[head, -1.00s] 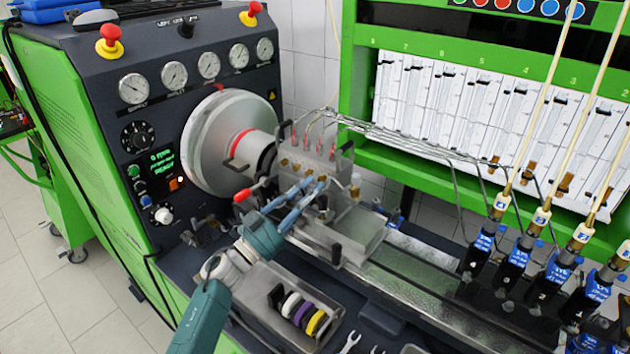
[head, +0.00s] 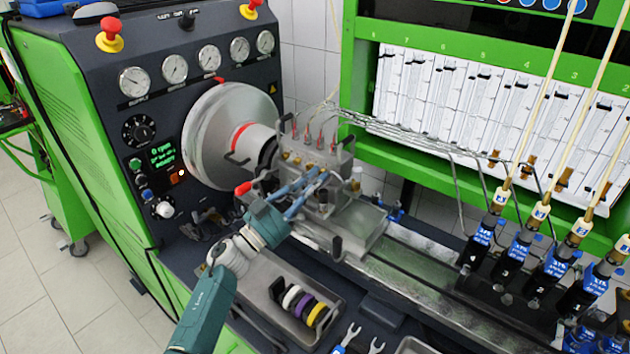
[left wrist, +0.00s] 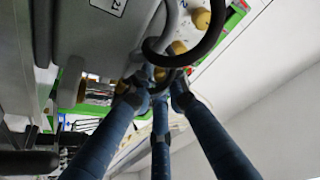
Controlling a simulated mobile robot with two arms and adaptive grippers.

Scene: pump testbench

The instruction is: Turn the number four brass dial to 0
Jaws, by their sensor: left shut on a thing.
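The pump block (head: 343,165) sits on the bench bed, with a row of small brass dials (head: 297,160) on its near face. My left gripper (head: 318,178) reaches the right end of this row, its blue fingers shut at the block's face. In the left wrist view my three fingers (left wrist: 158,88) close around a brass dial, which they mostly hide. Two other brass dials (left wrist: 201,19) show beside a dark looped handle (left wrist: 188,45). The held dial's number and pointer setting cannot be read. My right gripper is not in view.
A large silver flywheel (head: 205,140) stands left of the block, with a red-tipped lever (head: 243,188) near my fingers. Thin metal pipes (head: 400,132) run from the block to the right. A tray (head: 262,275) with coloured rings lies below my wrist.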

